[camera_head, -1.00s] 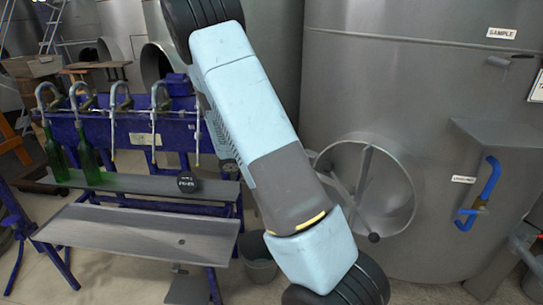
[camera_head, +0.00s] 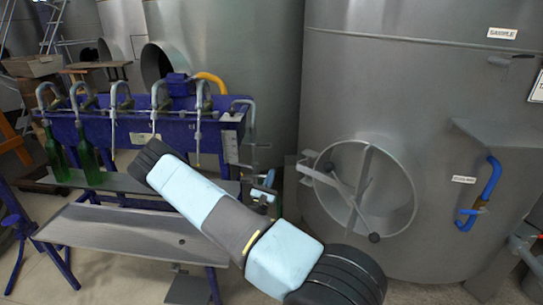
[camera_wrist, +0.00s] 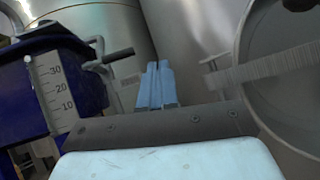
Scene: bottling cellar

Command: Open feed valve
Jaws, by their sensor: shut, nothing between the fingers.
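A grey pipe fitting with a black-gripped lever (camera_wrist: 118,54) is at the upper left in the wrist view, beside the blue filler frame. It looks like the feed valve, but no label on it is readable. In the head view the grey pipe and fitting (camera_head: 252,145) show small at the filler's right end, below a yellow hose (camera_head: 212,81). My gripper (camera_wrist: 156,72) has light blue fingers, shut and empty. In the wrist view the lever lies left of the fingertips, apart from them in the picture. My gripper also shows in the head view (camera_head: 266,187), partly behind my arm.
The blue bottle filler (camera_head: 65,131) with several spouts and green bottles (camera_head: 88,160) stands left. A steel tank with a round hatch (camera_head: 388,205) and blue handle (camera_head: 490,180) stands right. A white scale (camera_wrist: 55,90) is on the filler frame.

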